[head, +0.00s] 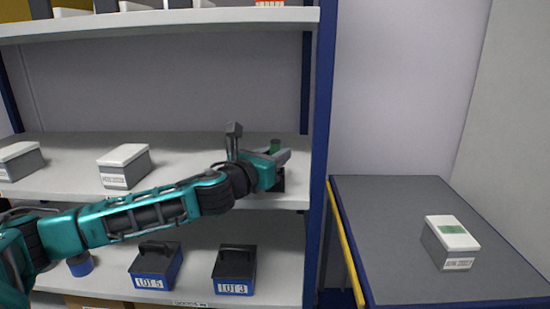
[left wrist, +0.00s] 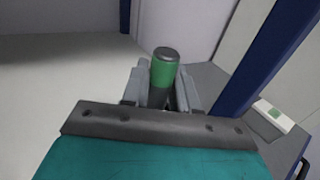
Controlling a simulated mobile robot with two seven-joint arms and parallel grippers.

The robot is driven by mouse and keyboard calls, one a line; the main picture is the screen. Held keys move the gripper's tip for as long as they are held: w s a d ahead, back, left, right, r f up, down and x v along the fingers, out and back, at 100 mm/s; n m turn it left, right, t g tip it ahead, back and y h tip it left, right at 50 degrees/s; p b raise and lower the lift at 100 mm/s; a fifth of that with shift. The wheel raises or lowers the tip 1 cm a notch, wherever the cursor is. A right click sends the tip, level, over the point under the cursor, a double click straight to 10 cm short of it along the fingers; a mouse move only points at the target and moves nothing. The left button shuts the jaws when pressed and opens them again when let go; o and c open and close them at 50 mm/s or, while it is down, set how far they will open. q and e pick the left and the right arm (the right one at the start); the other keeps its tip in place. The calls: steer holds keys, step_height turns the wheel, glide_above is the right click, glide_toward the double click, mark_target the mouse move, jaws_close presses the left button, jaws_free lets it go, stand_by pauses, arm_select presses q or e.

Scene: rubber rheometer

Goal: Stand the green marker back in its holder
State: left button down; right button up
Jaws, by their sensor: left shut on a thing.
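The green marker (head: 275,145) stands about upright between the fingers of my left gripper (head: 281,157), above the right end of the middle shelf. In the left wrist view the marker (left wrist: 163,72) shows a green body with a dark grey top end, and the left gripper (left wrist: 162,85) is shut on it. The marker's lower part is hidden by the gripper. A small dark thing (head: 280,184) shows just below the gripper at the shelf's front edge; it may be the holder, but I cannot tell. My right gripper is out of view.
The middle shelf (head: 60,150) carries grey boxes with white lids (head: 125,166) at left. A blue upright (head: 320,120) stands close right of the gripper. Boxes marked LOT 5 (head: 155,268) and LOT 3 (head: 235,272) sit below. A grey-topped table (head: 385,215) holds another box (head: 450,243).

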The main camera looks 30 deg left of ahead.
arm_select(q)
steer(key=shift+f, duration=0.15)
steer(key=c, duration=1)
jaws_free()
steer(key=shift+c, duration=0.2)
steer(key=shift+o, duration=0.9)
steer(key=shift+s+r, duration=0.1)
steer(key=shift+r, duration=0.1)
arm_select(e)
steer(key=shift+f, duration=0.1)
arm_select(q)
steer(key=shift+s+f, duration=0.1)
steer(key=shift+s, duration=0.25)
steer(key=s+b, duration=0.2)
steer(key=s, duration=0.9)
steer(key=shift+d, duration=0.15)
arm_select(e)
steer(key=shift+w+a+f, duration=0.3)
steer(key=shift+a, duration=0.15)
